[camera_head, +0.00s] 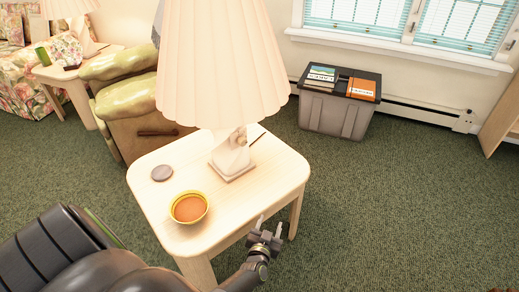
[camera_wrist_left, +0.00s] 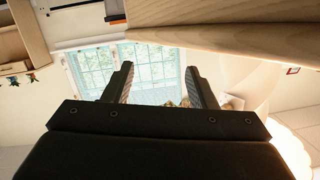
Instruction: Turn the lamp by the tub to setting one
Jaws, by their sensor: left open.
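The lamp (camera_head: 222,60) with a pleated cream shade and a white square base (camera_head: 233,160) stands on a pale wooden table (camera_head: 150,205). The shade hides the lamp's upper stem, and no switch is clear to me. A grey tub (camera_head: 335,112) with a dark lid stands behind it to the right, by the window wall. My left gripper (camera_head: 269,226) is open and empty at the table's near right edge, apart from the lamp. In the left wrist view its two fingers (camera_wrist_left: 160,72) stand apart with nothing between them. My right gripper is not in view.
A yellow bowl (camera_head: 189,208) with orange contents and a grey disc (camera_head: 162,173) are on the table. Books (camera_head: 361,89) lie on the tub. A wooden-sided armchair (camera_head: 130,105) is behind the table. A second lamp (camera_head: 68,8) is far left. Carpet (camera_head: 420,205) at right is clear.

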